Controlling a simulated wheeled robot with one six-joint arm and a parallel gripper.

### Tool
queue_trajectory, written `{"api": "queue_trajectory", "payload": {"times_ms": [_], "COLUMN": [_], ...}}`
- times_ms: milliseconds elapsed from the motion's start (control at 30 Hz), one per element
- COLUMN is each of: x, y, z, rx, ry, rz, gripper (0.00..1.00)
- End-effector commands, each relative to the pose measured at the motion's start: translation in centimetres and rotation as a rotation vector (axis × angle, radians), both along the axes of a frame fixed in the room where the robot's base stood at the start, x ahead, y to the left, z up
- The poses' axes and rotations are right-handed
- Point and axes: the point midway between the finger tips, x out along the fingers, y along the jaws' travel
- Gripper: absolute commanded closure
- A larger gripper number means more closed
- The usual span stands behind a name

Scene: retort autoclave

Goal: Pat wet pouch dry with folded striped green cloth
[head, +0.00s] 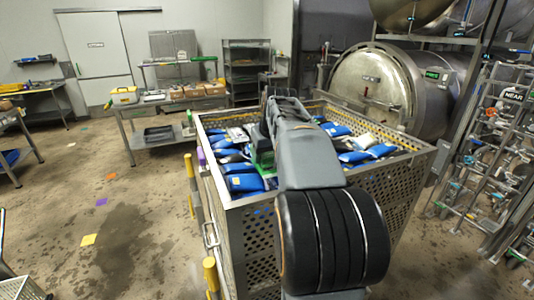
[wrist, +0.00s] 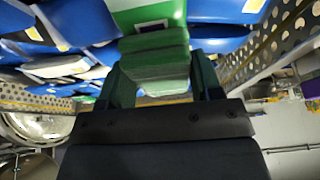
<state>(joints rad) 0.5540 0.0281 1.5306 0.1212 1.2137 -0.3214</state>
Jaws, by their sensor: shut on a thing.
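My gripper (wrist: 160,78) is shut on the folded green cloth (wrist: 155,62), whose layered, paler bands show between the two fingers in the wrist view. Just beyond the cloth lies a green pouch (wrist: 145,12) with a white label; the cloth appears to touch or overlap its edge, but I cannot tell which. Blue pouches (wrist: 80,20) lie around it. In the head view my gripper is over the left part of the basket, mostly hidden by my arm, with a patch of green (head: 263,160) beside it. I cannot tell which pouch is wet.
The perforated metal basket (head: 345,232) holds many blue pouches (head: 245,183), and its rim stands around my gripper. A round retort vessel (head: 375,85) is behind it at the right. A steel table (head: 150,108) stands at the back left.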

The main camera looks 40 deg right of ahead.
Motion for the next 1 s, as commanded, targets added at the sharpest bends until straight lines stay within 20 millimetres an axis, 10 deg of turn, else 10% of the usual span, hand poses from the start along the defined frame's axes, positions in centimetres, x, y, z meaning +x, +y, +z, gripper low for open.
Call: {"api": "queue_trajectory", "payload": {"times_ms": [1000], "x": [0.0], "y": [0.0], "z": [6.3], "rx": [-0.002], "ry": [-0.006], "rz": [0.000], "gripper": [0.60]}}
